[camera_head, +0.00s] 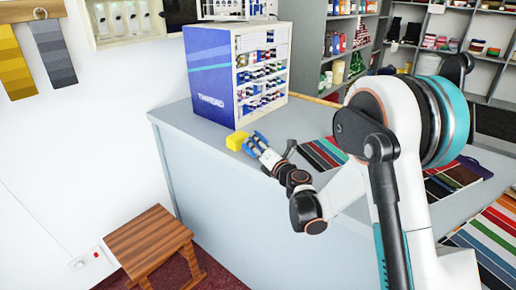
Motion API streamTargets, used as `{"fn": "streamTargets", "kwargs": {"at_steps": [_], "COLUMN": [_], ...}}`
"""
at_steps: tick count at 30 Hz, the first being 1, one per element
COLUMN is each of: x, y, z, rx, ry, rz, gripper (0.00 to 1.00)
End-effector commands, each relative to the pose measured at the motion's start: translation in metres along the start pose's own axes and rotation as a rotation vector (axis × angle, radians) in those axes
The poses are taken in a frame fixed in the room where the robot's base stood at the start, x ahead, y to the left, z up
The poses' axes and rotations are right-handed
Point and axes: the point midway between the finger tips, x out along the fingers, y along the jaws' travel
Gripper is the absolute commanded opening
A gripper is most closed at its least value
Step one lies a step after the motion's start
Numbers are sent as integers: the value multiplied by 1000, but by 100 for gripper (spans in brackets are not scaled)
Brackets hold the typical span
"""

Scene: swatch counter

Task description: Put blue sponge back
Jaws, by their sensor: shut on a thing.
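My gripper (247,142) reaches left over the grey counter (183,121), near its front edge. Its fingers show blue and are shut on a small yellow block (237,140), which looks like a sponge, at their tips. I cannot tell whether the block touches the counter top or is held just above it. I see no separate blue sponge; the blue at the gripper seems to be part of the fingers, though it is small in view.
A blue and white thread cabinet (213,83) stands on the counter just behind the block. Striped fabric swatches (323,154) lie to the right. A wooden stool (148,238) stands on the floor at the counter's front left. Stocked shelves (345,50) are behind.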

Motion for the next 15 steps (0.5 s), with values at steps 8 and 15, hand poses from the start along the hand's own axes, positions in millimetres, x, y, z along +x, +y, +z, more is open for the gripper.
{"fn": "streamTargets", "kwargs": {"at_steps": [8, 15], "x": [0, -1], "y": [-1, -7], "z": [-1, -7], "rx": [0, 0], "ry": [0, 0], "rz": [0, 0], "gripper": [25, 25]}}
